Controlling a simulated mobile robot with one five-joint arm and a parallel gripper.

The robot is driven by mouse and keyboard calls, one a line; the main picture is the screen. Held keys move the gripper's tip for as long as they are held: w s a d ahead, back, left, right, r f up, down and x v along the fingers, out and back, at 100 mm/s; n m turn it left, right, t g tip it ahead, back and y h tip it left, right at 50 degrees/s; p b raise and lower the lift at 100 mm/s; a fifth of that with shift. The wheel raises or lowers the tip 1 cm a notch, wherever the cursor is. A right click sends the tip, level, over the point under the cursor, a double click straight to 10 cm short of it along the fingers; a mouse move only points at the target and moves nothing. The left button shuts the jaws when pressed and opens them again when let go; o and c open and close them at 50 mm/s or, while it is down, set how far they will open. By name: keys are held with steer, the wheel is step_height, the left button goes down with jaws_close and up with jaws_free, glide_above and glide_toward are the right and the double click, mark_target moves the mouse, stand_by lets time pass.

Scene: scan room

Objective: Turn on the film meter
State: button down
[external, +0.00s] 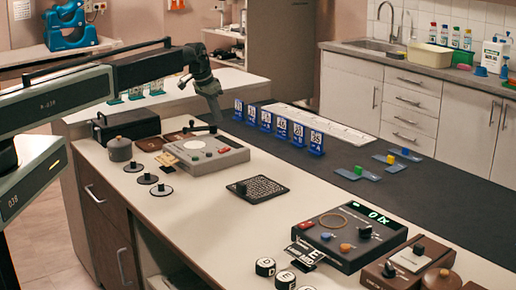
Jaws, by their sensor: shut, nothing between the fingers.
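No readable label names the film meter; two devices on the counter could be it. A grey box (206,155) with a pale panel, a red button (224,150) and a black arm on top stands at the left. A dark box (348,236) with a lit green display, a brass ring and coloured knobs stands at the front right. My gripper (215,117) is shut and empty, pointing down above the back of the grey box. I cannot tell whether it touches the box's black arm. The grey box shows no lit display.
A black grid plate (257,189) lies between the devices. A grey lidded pot (120,149), small weights (147,179) and a black box (126,125) stand left. Blue numbered cards (282,127) line the dark mat (400,185). White lettered discs (265,267) lie in front.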

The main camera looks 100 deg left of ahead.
mark_target(226, 149)
steer(key=b+x, duration=0.3)
steer(key=x, duration=0.1)
steer(key=b+x, duration=0.6)
steer(key=x, duration=0.1)
steer(key=shift+s+d+f+b, duration=0.2)
steer(key=shift+d+f+b, duration=0.05)
steer(key=shift+f+b, duration=0.2)
steer(key=shift+r, duration=0.15)
steer(key=shift+w+a+g+h, duration=0.2)
steer(key=shift+g+h, duration=0.1)
steer(key=shift+s+d+f, duration=0.2)
steer(key=shift+d+f, duration=0.05)
steer(key=shift+d, duration=0.1)
steer(key=shift+s+d, duration=0.45)
steer(key=shift+s, duration=0.15)
